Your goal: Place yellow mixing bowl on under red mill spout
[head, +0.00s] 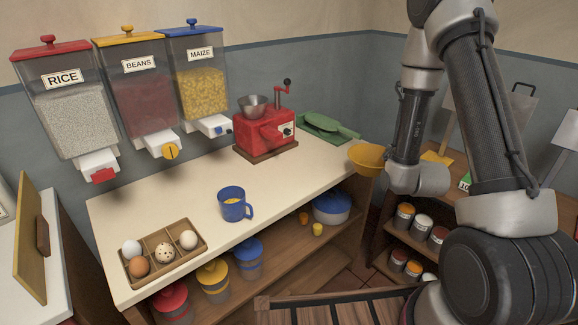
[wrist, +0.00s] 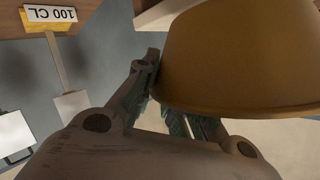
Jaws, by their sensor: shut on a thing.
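The yellow mixing bowl (head: 367,157) is held up near the right end of the cream counter. In the wrist view the bowl (wrist: 240,55) fills the upper right. My gripper (wrist: 175,110) is shut on the bowl's side. In the head view the fingers are mostly hidden behind my arm and the bowl. The red mill (head: 264,131) stands on a wooden base at the back right of the counter, with a grey hopper on top and a crank. Its spout is too small to make out clearly.
A blue mug (head: 235,204) and an egg box (head: 163,254) stand on the counter. Dispensers (head: 202,92) hang on the wall. The counter (head: 290,185) before the mill is clear.

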